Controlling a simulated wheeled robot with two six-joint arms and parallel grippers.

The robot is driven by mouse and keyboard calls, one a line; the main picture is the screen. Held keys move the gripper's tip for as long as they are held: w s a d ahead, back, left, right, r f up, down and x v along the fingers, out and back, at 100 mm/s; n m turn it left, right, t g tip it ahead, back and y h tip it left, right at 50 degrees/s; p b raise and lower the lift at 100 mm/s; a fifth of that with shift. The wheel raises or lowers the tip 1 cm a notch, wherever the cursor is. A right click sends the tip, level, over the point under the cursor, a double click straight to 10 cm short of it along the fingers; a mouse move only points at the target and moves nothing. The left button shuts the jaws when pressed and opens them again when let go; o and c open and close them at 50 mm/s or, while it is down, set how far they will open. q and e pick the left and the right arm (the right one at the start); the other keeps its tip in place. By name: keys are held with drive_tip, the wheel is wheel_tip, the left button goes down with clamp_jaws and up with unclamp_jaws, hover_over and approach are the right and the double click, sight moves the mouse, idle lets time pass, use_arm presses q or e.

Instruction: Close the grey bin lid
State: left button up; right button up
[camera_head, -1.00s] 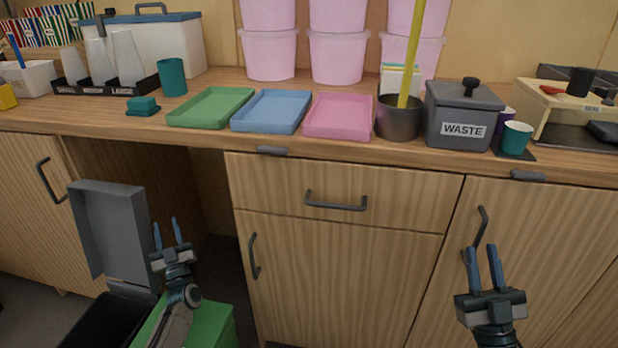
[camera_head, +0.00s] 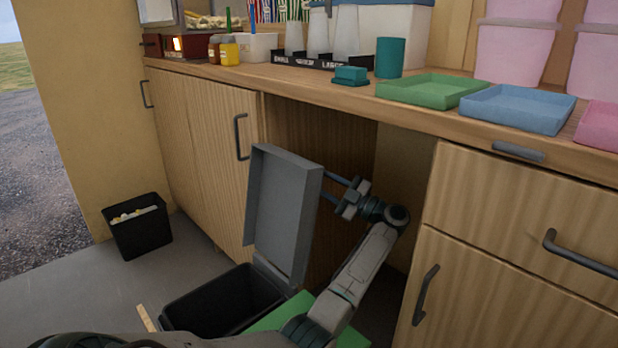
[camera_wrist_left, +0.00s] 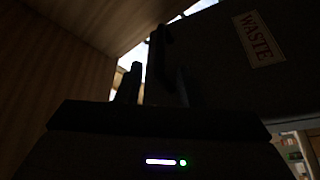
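The grey bin lid (camera_head: 287,212) stands raised, almost upright, on the rear edge of the black bin (camera_head: 222,303), which is open at the top. My left gripper (camera_head: 333,188) is just right of the raised lid, by its right edge, fingers pointing left; the lid hides the fingertips in part. In the dark left wrist view, its two fingers (camera_wrist_left: 157,85) stand apart with a gap between them, beside the dark lid surface (camera_wrist_left: 220,75) with a WASTE label (camera_wrist_left: 258,38). Contact with the lid cannot be told. My right gripper is outside the views.
A green box (camera_head: 283,312) is right of the bin, under my left arm. A small black basket (camera_head: 137,225) stands on the floor at left. The counter (camera_head: 330,92) overhangs an open recess behind the lid. Cabinet doors stand on both sides.

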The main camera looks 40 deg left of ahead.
sight(307, 173)
use_arm(q)
drive_tip(key=b+x, duration=0.1)
drive_tip(key=x, duration=0.5)
drive_tip(key=shift+a+r, duration=0.1)
drive_tip(key=shift+a, duration=0.15)
drive_tip(key=shift+s, duration=0.1)
clamp_jaws()
